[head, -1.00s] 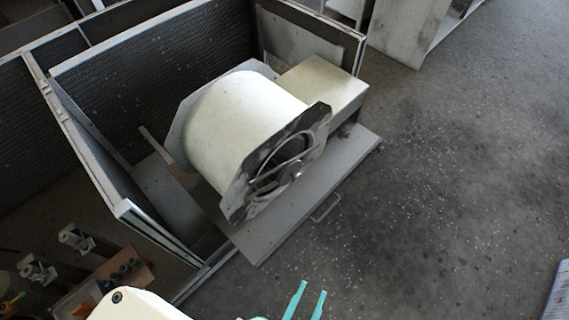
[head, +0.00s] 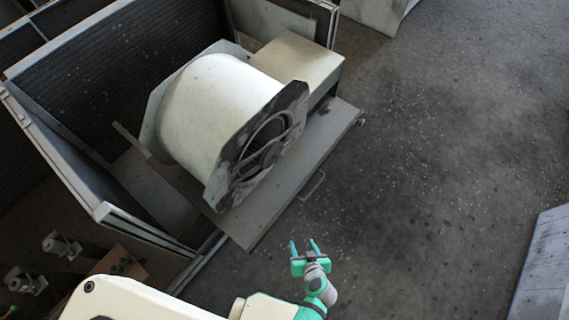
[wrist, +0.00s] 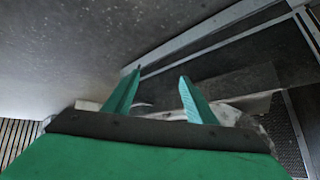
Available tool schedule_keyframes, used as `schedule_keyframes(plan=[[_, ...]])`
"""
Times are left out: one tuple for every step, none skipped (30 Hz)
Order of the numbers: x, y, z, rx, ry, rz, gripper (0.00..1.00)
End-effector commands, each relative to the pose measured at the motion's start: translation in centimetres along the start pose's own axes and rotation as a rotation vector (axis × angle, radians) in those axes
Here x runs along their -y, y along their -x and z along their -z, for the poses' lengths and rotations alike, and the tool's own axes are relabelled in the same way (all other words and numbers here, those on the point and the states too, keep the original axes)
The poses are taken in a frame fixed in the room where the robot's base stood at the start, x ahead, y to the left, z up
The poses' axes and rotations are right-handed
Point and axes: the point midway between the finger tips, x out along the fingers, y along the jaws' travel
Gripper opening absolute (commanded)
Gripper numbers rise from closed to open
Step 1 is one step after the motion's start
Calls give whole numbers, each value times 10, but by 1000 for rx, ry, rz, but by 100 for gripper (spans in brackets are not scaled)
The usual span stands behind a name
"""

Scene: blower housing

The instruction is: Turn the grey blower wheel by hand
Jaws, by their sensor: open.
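The blower housing (head: 205,105) is a large cream drum between octagonal end plates, tilted in the head view. The grey blower wheel (head: 262,150) shows only partly, through the round opening in the near, dark-smudged end plate (head: 228,180). My gripper (head: 304,243) is open and empty, below and to the right of the housing, clearly apart from it. Its two teal fingers also show in the wrist view (wrist: 158,85), spread with nothing between them. The wheel cannot be made out in the wrist view.
The housing sits on a grey sliding tray (head: 270,212) with a wire handle (head: 313,187) at its front edge. A beige box (head: 300,62) adjoins it. A metal cabinet frame (head: 65,165) stands left. The floor (head: 440,150) to the right is clear.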

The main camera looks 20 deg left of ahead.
Motion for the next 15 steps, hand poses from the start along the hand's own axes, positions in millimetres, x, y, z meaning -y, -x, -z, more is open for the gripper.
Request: schedule_keyframes(plan=[[-4, -15, 12, -13, 13, 55, 51], [-4, -22, 18, -22, 24, 92, 51], [-4, -31, 28, -39, 41, 142, 51], [-4, -37, 36, -54, 54, 180, 51], [-3, -42, 45, -72, 68, 218, 51], [-3, -48, 58, -102, 89, 267, 51], [-3, -51, 69, -127, 106, 305, 51], [-2, -54, 81, -155, 125, 342, 51], [-3, -56, 97, -196, 151, 389, 51], [-3, -57, 110, -230, 171, 424, 51], [-3, -57, 123, -266, 193, 458, 51], [-4, -56, 140, -318, 222, 500, 51], [-5, -54, 153, -357, 244, 528, 51], [-6, -52, 166, -397, 266, 555, 51], [-7, -48, 182, -451, 296, 588, 51]])
